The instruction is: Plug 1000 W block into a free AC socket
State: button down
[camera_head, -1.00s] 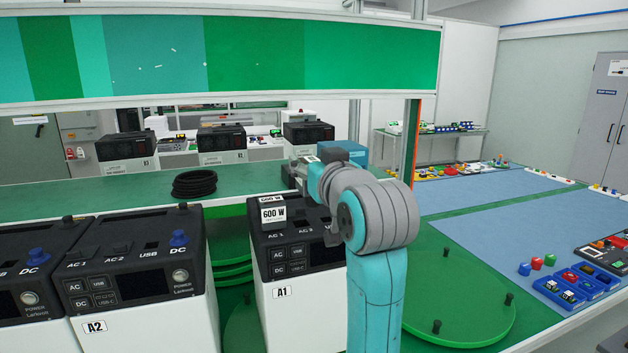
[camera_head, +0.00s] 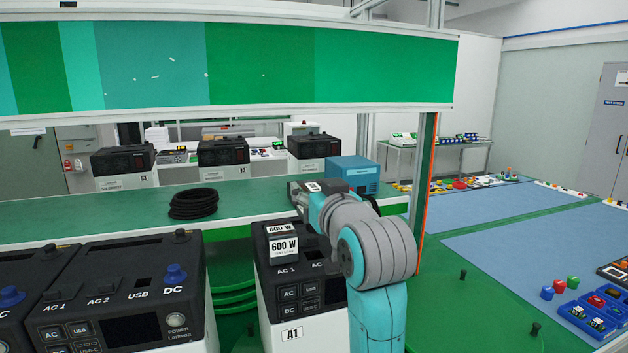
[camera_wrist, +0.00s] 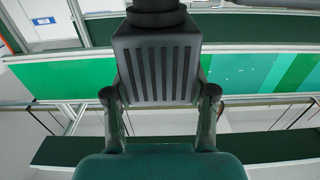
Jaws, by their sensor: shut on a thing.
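My gripper (camera_head: 301,190) is at the end of my arm, above the green bench behind unit A1 (camera_head: 292,333). It is shut on a small grey block with a white label (camera_head: 313,187), taken as the 1000 W block; its lettering is too small to read. In the wrist view, the gripper's two fingers (camera_wrist: 160,105) show beside a ribbed grey part, with a teal surface below. A 600 W block (camera_head: 284,246) stands upright at the AC 1 socket of A1. The AC 2 socket is beside it, partly hidden by my arm. The held block is apart from A1.
A black cable coil (camera_head: 193,203) and a blue box (camera_head: 352,172) are on the green bench (camera_head: 110,207). A coloured screen (camera_head: 260,70) hangs above. Blue mats lie at the right.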

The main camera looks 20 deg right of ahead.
jog(key=shift+f, duration=2.2)
jog(key=shift+s+f, duration=0.1)
jog(key=shift+f, duration=0.5)
jog(key=shift+r, duration=0.1)
dwell(0.3)
jog(key=shift+c, duration=1.4)
grip_release()
